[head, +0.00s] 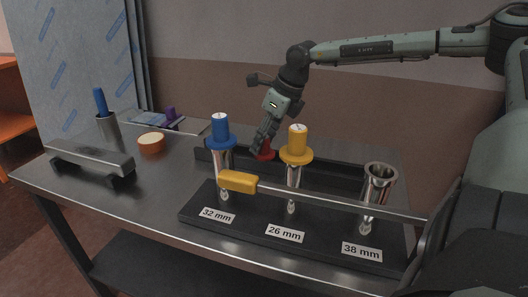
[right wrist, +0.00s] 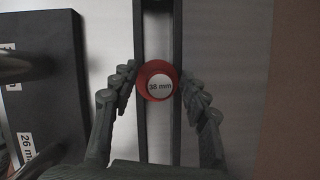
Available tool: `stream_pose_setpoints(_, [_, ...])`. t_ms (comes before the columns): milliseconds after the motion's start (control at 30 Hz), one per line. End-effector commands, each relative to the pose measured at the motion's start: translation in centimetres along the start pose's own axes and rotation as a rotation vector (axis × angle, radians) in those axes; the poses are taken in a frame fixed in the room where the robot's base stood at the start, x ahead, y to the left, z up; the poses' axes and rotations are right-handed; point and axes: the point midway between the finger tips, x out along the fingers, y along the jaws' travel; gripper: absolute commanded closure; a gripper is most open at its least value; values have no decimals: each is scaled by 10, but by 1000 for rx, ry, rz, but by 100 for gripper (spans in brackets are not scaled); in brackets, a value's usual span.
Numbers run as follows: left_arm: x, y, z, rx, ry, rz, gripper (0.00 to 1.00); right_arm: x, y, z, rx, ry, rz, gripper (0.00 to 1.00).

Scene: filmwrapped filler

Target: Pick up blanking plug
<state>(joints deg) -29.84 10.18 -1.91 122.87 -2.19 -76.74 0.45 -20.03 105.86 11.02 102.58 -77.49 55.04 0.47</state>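The red blanking plug (right wrist: 158,82), its face marked "38 mm", sits in a dark channel-like tray (right wrist: 143,140). In the head view the plug (head: 266,154) is behind the tube rack, partly hidden by my right gripper (head: 262,143). In the right wrist view my right gripper (right wrist: 158,84) is open, its fingers on either side of the plug with narrow gaps. A blue plug (head: 220,130) tops the 32 mm tube and a yellow plug (head: 297,145) tops the 26 mm tube. The 38 mm tube (head: 379,182) has an open top. My left gripper is out of view.
The black rack (head: 250,236) stands at the front of the metal table (head: 145,188). A metal bar on feet (head: 90,160), a round orange-rimmed item (head: 151,146) and a blue-topped cylinder (head: 107,125) are at left.

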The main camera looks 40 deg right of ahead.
Motion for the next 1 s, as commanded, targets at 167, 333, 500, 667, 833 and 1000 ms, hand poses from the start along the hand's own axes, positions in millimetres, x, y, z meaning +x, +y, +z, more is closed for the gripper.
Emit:
stream_pose_setpoints(167, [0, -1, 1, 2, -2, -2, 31, 0, 0, 0, 0, 0, 0, 81])
stream_pose_setpoints(333, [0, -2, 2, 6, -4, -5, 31, 0, 0, 0, 0, 0, 0, 100])
stream_pose_setpoints(500, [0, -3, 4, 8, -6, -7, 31, 0, 0, 0, 0, 0, 0, 100])
stream_pose_setpoints(667, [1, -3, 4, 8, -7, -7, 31, -3, 0, 2, 0, -2, 0, 100])
stream_pose_setpoints(833, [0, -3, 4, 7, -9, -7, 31, -16, 0, 7, -1, -3, -1, 100])
stream_pose_setpoints(1000, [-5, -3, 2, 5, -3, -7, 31, -39, 0, 17, -2, -4, -2, 100])
